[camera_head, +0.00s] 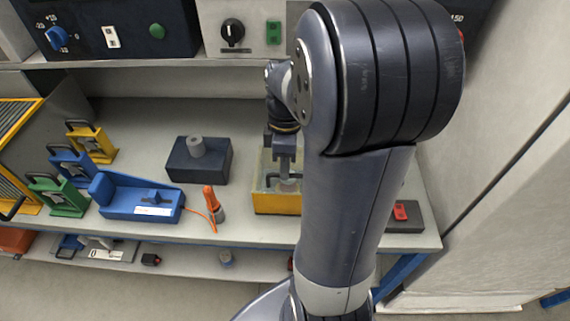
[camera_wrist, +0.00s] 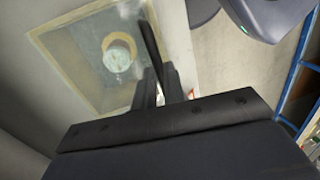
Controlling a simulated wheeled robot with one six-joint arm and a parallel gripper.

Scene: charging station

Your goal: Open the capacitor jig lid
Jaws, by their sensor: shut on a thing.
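The capacitor jig (camera_head: 276,204) is a yellow box on the bench with a clear, see-through lid (camera_head: 264,168) on top. In the wrist view the clear lid (camera_wrist: 70,45) is a pane with a pale frame, and a round metal part with a yellowish ring (camera_wrist: 117,58) shows through it. My gripper (camera_head: 286,172) is at the jig, pointing down. In the wrist view my gripper (camera_wrist: 162,88) is shut on a dark bar, the lid handle (camera_wrist: 150,45), at the lid's side. The fingertips are partly hidden, and the lid's exact angle is hard to tell.
Left of the jig are an orange tool (camera_head: 213,204), a dark block with a grey cylinder (camera_head: 198,160) and a blue fixture (camera_head: 137,196). Green, blue and yellow handled blocks (camera_head: 72,172) stand farther left. A red-buttoned box (camera_head: 401,212) is at the right.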

